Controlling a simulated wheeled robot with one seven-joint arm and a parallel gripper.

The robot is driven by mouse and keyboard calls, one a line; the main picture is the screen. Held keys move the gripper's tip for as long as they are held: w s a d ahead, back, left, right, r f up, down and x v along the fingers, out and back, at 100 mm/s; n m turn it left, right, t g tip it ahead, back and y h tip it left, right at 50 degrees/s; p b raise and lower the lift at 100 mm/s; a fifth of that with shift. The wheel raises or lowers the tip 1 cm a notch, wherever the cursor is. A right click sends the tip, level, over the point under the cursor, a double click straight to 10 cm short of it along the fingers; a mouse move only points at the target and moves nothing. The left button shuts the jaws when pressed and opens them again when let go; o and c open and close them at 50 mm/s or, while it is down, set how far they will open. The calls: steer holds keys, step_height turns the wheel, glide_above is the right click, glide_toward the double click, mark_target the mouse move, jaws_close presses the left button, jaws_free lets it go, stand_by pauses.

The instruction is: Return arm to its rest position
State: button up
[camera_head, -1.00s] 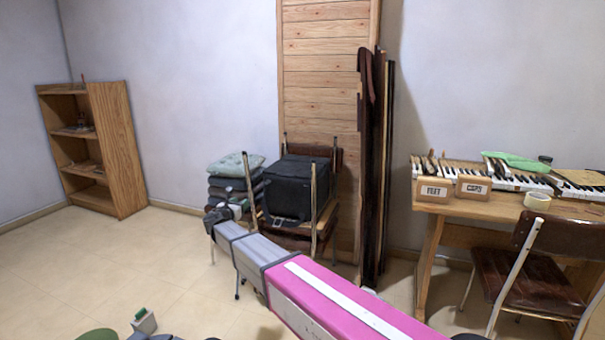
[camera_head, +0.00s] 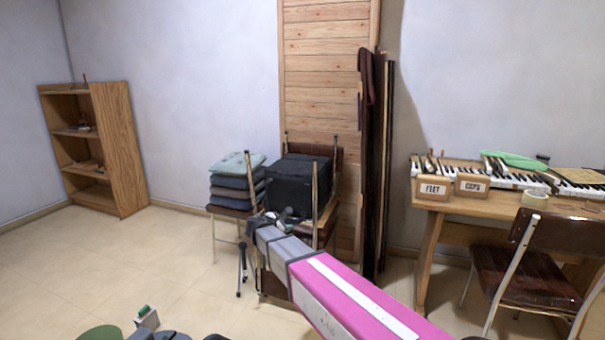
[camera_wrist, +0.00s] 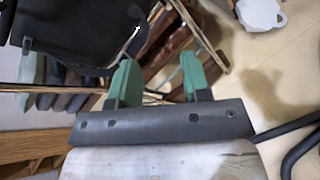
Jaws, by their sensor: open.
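My arm (camera_head: 345,293), pink and grey, reaches from the lower right toward the stacked chairs in the head view. Its far end overlaps the chairs in the picture, and the fingers are too small to make out there. In the wrist view my gripper (camera_wrist: 157,82) shows two green fingers standing apart with nothing between them. Beyond the fingers are a dark cloth-covered box (camera_wrist: 75,30) and brown chair parts.
The chairs (camera_head: 318,230) carry the black box (camera_head: 298,185), beside a stack of cushions (camera_head: 237,182). A bookcase (camera_head: 122,150) stands left. A desk (camera_head: 500,208) with piano keys and a chair (camera_head: 520,275) stands right. The floor (camera_head: 100,255) at left is mostly clear.

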steer(key=s+d+f+m+g+y, duration=0.1)
steer(key=s+d+f+m+g, duration=0.45)
steer(key=d, duration=0.45)
steer(key=s+d+f+m+g+y, duration=0.15)
steer(key=s+d+f+m, duration=0.25)
steer(key=s+d+m, duration=0.45)
steer(key=s+d+f+m+g+y, duration=0.1)
steer(key=s+d+m+g+y, duration=0.1)
steer(key=s+d+m, duration=0.2)
steer(key=s+d+f+m+g+y, duration=0.1)
steer(key=s+d+m+g+y, duration=0.1)
steer(key=s, duration=0.8)
steer(key=d+m+y, duration=0.1)
steer(key=d+m, duration=0.1)
steer(key=m, duration=0.1)
steer(key=shift+s+f, duration=0.15)
steer(key=shift+f, duration=0.1)
steer(key=shift+y, duration=0.25)
